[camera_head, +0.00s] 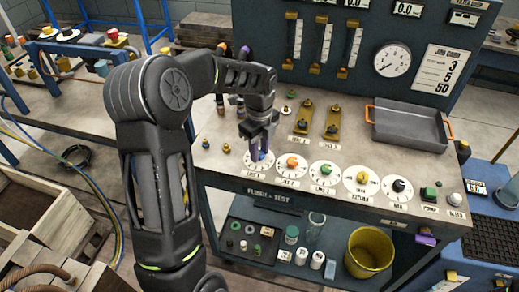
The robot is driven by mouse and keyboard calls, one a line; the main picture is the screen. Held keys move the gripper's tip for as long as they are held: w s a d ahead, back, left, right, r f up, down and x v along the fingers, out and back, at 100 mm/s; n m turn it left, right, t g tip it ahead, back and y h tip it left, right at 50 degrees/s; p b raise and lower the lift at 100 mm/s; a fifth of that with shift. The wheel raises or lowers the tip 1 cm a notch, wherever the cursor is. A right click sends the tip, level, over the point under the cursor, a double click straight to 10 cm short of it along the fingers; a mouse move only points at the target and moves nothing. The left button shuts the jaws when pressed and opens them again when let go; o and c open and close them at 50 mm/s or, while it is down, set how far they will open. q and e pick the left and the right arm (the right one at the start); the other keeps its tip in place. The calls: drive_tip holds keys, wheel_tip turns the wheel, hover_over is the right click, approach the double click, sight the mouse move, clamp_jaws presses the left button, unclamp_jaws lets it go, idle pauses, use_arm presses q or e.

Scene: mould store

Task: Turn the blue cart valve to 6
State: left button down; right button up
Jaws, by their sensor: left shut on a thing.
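The blue valve knob (263,156) sits on the leftmost white round dial (267,170) in the front row of the bench top. It is mostly hidden by my gripper. My left gripper (258,153) points down from above and is shut on the blue knob. The dial's numbers and the knob's pointer are too small and too covered to read. My right gripper is not in view.
Dials with orange (292,162), green (326,169), yellow (362,177) and black (399,185) knobs run rightward close by. Two brass lever plates (303,118) stand behind. A grey tray (409,128) with orange handles sits at the back right.

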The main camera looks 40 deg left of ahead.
sight(260, 153)
use_arm(q)
drive_tip(key=shift+w, duration=0.1)
drive_tip(key=c, duration=1.1)
unclamp_jaws()
wheel_tip(260, 153, up, 8)
drive_tip(key=shift+f+b, duration=0.1)
drive_tip(key=shift+b, duration=0.3)
